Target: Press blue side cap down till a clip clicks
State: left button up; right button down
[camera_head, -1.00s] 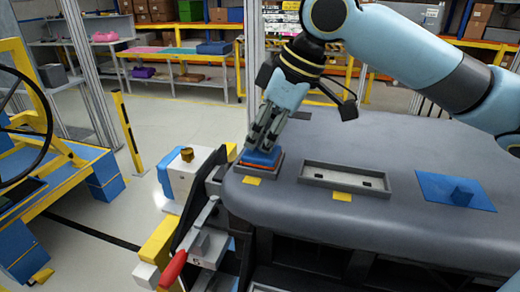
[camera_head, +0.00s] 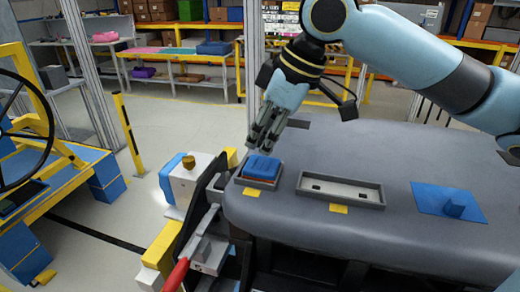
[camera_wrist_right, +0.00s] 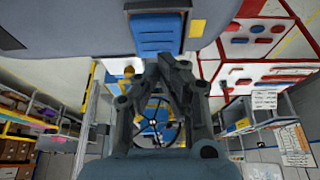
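The blue side cap (camera_head: 262,167) sits in a dark grey framed recess at the left end of the grey dashboard (camera_head: 395,155). A thin orange-red edge shows below the cap, and a yellow label (camera_head: 252,191) is in front of it. In the right wrist view the ridged blue cap (camera_wrist_right: 155,35) is at the top centre. My right gripper (camera_head: 262,146) is just above and behind the cap, apart from it. Its fingers (camera_wrist_right: 165,66) are together and hold nothing. Whether the cap's clip is engaged cannot be seen. My left gripper is not in view.
An empty grey tray (camera_head: 341,190) is right of the cap, and a blue plate with a raised block (camera_head: 448,201) lies farther right. A red-handled clamp (camera_head: 176,275) and a white-blue fixture (camera_head: 188,178) stand left of the dashboard.

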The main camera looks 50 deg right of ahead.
jog(key=shift+r, duration=0.6)
notch_tip(320, 180, up, 4)
jog(key=shift+f, duration=0.1)
jog(key=shift+a, duration=0.1)
